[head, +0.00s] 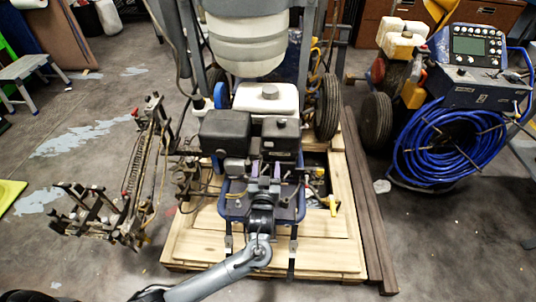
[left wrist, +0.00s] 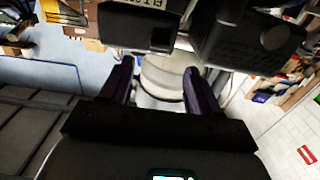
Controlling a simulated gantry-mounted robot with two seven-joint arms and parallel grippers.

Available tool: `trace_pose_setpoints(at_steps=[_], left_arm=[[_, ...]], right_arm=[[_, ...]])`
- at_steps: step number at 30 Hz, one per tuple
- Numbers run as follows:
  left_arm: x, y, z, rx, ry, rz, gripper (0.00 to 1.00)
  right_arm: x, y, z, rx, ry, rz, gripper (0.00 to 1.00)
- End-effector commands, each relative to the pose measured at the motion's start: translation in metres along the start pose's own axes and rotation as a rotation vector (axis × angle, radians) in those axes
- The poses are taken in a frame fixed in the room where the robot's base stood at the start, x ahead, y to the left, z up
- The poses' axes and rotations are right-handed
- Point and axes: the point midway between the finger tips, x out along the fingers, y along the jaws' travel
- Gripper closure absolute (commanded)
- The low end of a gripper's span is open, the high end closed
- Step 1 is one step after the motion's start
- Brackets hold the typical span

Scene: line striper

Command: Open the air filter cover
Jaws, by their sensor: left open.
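The line striper's engine has two black housings at its front. The right one (head: 281,138) has a small knob on top and looks like the air filter cover; it is in place. The left one (head: 225,132) is a boxy black housing. My left gripper (head: 265,168) is open and empty, in front of and below the gap between the housings. In the left wrist view, its purple fingers (left wrist: 155,85) are apart with nothing between them. A black housing with a round knob (left wrist: 275,38) shows close at upper right, and another, lettered housing (left wrist: 138,26) at upper left. My right gripper is not in view.
The striper stands on a wooden pallet (head: 195,258). A white tank (head: 265,98) and a large pale hopper (head: 247,45) sit behind the housings. A metal linkage frame (head: 135,185) stands at left. A machine with coiled blue hose (head: 447,142) stands at right.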

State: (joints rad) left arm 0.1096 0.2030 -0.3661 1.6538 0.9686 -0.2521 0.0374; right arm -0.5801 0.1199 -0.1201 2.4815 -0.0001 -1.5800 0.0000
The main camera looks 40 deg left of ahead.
Motion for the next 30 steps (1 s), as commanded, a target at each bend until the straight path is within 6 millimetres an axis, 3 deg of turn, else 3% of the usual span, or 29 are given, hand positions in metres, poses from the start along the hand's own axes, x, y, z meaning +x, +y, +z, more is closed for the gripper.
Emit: trace_pose_setpoints(at_steps=[9, 15, 29, 30], left_arm=[[0.053, -0.001, 0.003, 0.002, 0.003, -0.001, 0.38], [0.074, 0.000, 0.002, 0.001, 0.001, 0.000, 0.38], [0.082, -0.001, 0.001, 0.000, -0.001, -0.001, 0.38], [0.082, -0.001, 0.001, 0.000, -0.001, -0.001, 0.44]], right_arm=[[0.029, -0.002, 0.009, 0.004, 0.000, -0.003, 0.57], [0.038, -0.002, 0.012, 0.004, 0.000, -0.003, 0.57], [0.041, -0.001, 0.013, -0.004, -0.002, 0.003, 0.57], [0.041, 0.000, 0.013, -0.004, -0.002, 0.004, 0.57]])
